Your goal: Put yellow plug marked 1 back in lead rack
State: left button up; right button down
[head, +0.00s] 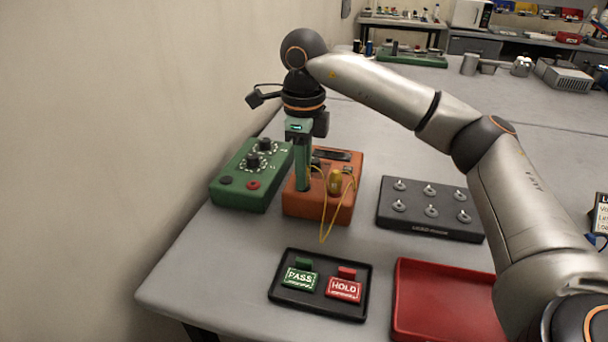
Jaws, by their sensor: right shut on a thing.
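My right gripper (302,180) points down over the left part of the orange box (318,211). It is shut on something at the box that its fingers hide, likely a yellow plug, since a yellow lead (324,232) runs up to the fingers. A yellow plug (336,183) stands upright on the right part of the orange box, apart from my fingers. I cannot read a number on it. The lead rack (430,221) is a dark block with several silver pegs, right of the box. My left gripper is not in view.
A green box with dials (240,192) stands left of the orange box. A black tray (318,308) with PASS and HOLD tags lies in front, beside a red tray (445,300). My right arm passes above the table's right side. Bare table separates the orange box and rack.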

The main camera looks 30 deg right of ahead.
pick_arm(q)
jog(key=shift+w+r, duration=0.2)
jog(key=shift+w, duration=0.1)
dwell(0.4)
pick_arm(e)
jog(key=shift+r, duration=0.1)
jog(key=shift+r+p, duration=0.5)
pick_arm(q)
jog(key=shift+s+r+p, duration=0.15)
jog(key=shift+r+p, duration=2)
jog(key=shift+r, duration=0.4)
pick_arm(e)
jog(key=shift+r, duration=2.45)
